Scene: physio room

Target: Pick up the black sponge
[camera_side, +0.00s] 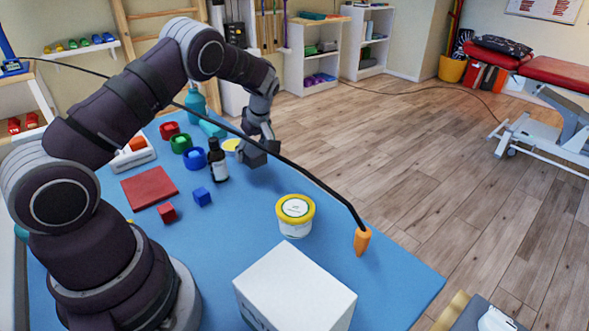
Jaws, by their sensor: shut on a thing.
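My gripper (262,145) is at the far right part of the blue table (330,240), pointing down. It is shut on a dark block, the black sponge (253,157). The fingers cover part of the sponge. The sponge is low over the table; I cannot tell whether it touches the surface.
A yellow-rimmed tub (295,217), orange object (362,241) and white box (294,290) stand nearer. A black cable crosses the view.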

